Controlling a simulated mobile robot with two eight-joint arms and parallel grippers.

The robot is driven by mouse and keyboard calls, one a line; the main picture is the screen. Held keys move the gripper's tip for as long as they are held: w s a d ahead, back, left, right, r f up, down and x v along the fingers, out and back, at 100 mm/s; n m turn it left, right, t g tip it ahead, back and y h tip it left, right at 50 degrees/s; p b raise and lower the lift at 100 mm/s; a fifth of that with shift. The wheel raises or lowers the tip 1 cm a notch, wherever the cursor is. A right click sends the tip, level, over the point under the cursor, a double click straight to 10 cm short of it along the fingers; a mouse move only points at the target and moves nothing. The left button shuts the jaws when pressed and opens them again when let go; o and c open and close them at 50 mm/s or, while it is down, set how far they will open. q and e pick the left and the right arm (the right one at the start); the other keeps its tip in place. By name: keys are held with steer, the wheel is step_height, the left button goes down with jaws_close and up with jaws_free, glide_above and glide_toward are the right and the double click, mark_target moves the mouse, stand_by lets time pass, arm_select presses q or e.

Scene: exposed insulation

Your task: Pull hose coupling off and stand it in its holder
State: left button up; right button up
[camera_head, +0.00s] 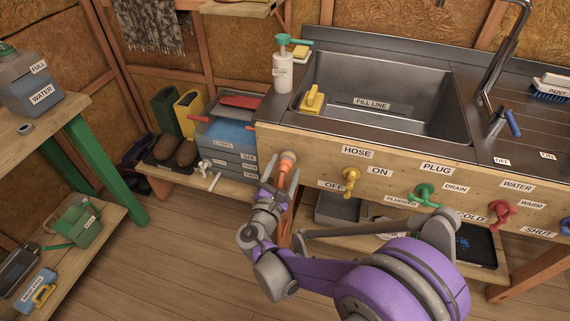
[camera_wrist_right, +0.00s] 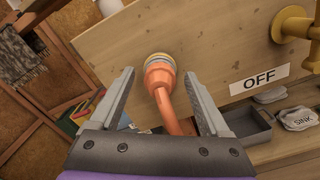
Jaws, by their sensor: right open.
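The orange hose coupling (camera_head: 287,164) is at the wooden front panel under the sink, left of the HOSE label (camera_head: 357,152). In the right wrist view the coupling (camera_wrist_right: 159,68) has pale, blue and yellow rings at its top end against the panel. The orange hose (camera_wrist_right: 174,117) hangs down from it. My right gripper (camera_head: 279,178) is open, its fingers on either side of the coupling and hose; the wrist view (camera_wrist_right: 160,82) shows gaps on both sides. I cannot pick out the coupling's holder. My left gripper is not in view.
The yellow valve (camera_head: 350,178) sits right of the coupling, between OFF and ON labels. A shelf below carries a grey bin (camera_head: 337,208). The wooden floor (camera_head: 170,250) is clear.

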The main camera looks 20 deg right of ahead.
steer(key=shift+s, duration=0.1)
steer(key=v, duration=0.9)
stand_by(0.4)
stand_by(0.4)
